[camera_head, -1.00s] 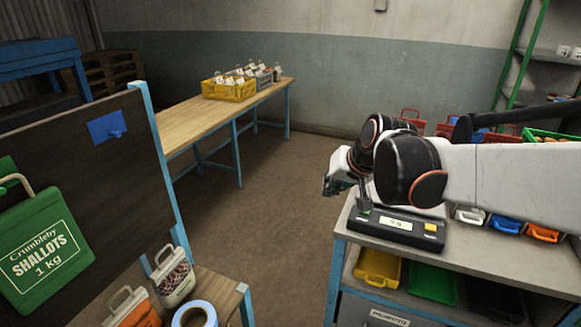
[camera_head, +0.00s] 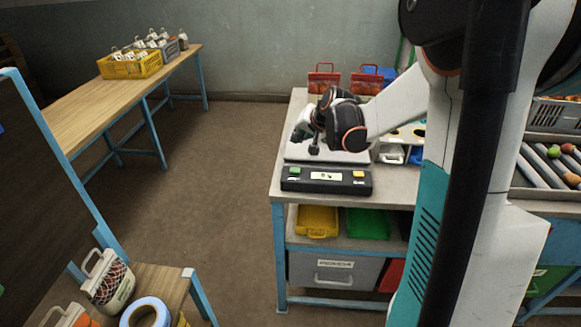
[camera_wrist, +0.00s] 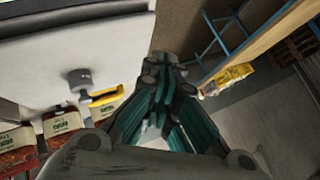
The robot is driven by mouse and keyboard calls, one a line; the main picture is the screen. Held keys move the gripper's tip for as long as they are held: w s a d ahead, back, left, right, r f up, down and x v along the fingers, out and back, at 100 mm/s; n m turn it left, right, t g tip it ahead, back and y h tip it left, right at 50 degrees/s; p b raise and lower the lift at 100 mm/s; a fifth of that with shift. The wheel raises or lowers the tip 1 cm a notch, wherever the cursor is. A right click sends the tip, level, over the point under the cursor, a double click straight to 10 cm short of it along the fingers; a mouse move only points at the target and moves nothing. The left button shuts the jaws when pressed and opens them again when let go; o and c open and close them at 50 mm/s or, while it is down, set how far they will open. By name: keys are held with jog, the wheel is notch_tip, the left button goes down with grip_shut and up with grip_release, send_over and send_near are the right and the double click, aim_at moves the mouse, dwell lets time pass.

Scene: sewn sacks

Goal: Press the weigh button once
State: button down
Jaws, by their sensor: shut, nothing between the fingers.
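The scale (camera_head: 326,181) stands at the left end of the grey bench in the head view. It has a pale plate and a dark front panel with a small display. A green button (camera_head: 295,171) is at the panel's left and a yellow button (camera_head: 358,175) at its right. I cannot read which is the weigh button. My gripper (camera_head: 301,131) is above the back of the plate, behind and apart from both buttons. In the wrist view my gripper (camera_wrist: 167,75) is shut and empty, its dark teal fingers together. The buttons are not visible there.
Red bags (camera_head: 323,80) stand behind the scale. Small bins (camera_head: 391,154) sit right of it. Yellow (camera_head: 316,221) and green trays (camera_head: 367,223) are on the shelf below. A wooden table (camera_head: 95,102) with a yellow crate (camera_head: 131,66) is at left. Open floor lies between.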

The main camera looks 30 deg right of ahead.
aim_at(298, 169)
jog(key=shift+f, duration=0.15)
notch_tip(298, 169, down, 8)
jog(key=b, duration=0.6)
jog(key=shift+f, duration=0.25)
jog(key=shift+f+b, duration=0.15)
jog(key=shift+b, duration=0.15)
dwell(1.1)
jog(key=shift+f, duration=0.25)
jog(key=shift+f+b, duration=0.45)
jog(key=shift+b, duration=0.1)
dwell(0.6)
jog(key=shift+r, duration=0.1)
dwell(0.3)
jog(key=shift+r+p, duration=0.7)
jog(key=shift+r, duration=0.1)
